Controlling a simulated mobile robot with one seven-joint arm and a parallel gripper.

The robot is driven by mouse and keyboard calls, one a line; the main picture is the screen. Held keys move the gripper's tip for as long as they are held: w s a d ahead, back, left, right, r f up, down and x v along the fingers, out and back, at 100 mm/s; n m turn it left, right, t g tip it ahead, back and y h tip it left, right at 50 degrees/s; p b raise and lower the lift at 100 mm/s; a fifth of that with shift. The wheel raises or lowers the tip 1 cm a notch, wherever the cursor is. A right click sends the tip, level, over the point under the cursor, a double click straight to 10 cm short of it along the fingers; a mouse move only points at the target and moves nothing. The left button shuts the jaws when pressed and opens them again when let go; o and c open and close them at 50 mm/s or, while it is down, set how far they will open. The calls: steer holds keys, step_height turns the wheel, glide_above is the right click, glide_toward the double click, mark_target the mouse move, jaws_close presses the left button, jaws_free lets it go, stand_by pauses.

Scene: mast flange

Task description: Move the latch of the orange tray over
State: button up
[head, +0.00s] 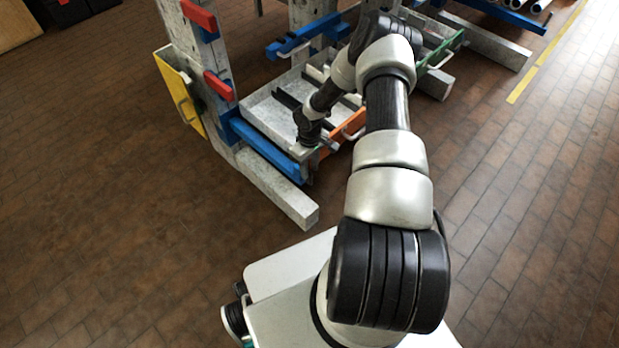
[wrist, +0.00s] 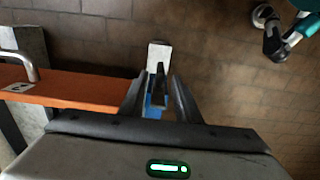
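The orange tray's front (head: 345,130) shows in the head view, with a metal handle on it. In the wrist view the orange front (wrist: 80,90) runs in from the left, its handle (wrist: 22,62) at the far left. My gripper (wrist: 159,80) is at the right end of this front, with its two fingers apart. Between the fingers is a narrow dark and blue piece (wrist: 155,100), which may be the latch; I see a gap beside the right finger. In the head view my arm's end covers this spot.
A blue bar (head: 265,150) lies along the grey frame left of the gripper. A yellow panel (head: 180,93) with a handle stands farther left. A green-fronted tray (head: 440,53) is beyond my arm. The tiled floor at right (head: 530,190) is clear.

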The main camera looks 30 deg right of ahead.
mark_target(310, 173)
steer(key=shift+f+b, duration=0.45)
steer(key=shift+f, duration=1.85)
jaws_close()
